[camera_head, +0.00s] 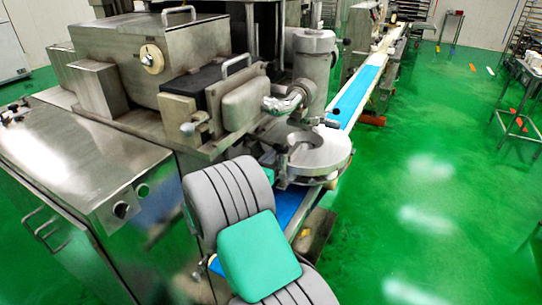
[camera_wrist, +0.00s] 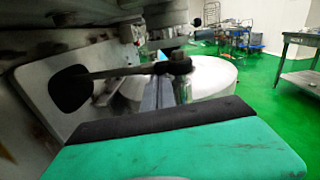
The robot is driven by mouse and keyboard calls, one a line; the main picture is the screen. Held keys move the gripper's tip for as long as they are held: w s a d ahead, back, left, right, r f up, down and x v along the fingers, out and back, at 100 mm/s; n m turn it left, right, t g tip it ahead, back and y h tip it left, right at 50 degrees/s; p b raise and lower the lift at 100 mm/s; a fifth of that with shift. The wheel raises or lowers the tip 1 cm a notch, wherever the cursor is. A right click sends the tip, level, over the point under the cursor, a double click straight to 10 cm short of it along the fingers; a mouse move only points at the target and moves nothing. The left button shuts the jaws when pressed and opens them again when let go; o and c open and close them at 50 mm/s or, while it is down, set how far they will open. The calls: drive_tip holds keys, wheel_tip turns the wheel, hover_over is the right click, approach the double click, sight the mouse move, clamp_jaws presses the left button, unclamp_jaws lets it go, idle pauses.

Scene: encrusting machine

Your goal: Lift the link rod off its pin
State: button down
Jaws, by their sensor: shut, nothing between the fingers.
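The link rod (camera_wrist: 115,71) is a dark bar in the wrist view. It runs from a dark round opening in a pale housing at the left to a rounded end by a short upright metal post, which looks like its pin (camera_wrist: 183,90). The rod's end is at the top of this post; whether it is still seated is unclear. My gripper (camera_wrist: 160,80) shows as narrow grey fingers pointing at the rod near that end. The fingers are shut and hold nothing. Contact with the rod cannot be told. In the head view my arm hides the gripper.
A round pale metal disc (camera_wrist: 215,76) lies just behind the post. In the head view the steel machine (camera_head: 150,70) stands close at the left, with a blue conveyor belt (camera_head: 352,95) running away behind.

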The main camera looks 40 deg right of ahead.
drive_tip(key=shift+r, duration=0.1)
drive_tip(key=shift+n, duration=0.6)
drive_tip(key=r+p, duration=0.2)
drive_tip(key=p, duration=0.2)
drive_tip(key=r+p, duration=0.3)
drive_tip(key=p, duration=0.2)
drive_tip(key=shift+w+r, duration=0.2)
drive_tip(key=shift+r, duration=0.25)
drive_tip(key=v, duration=1)
drive_tip(key=shift+s+f, duration=0.15)
drive_tip(key=shift+f, duration=0.3)
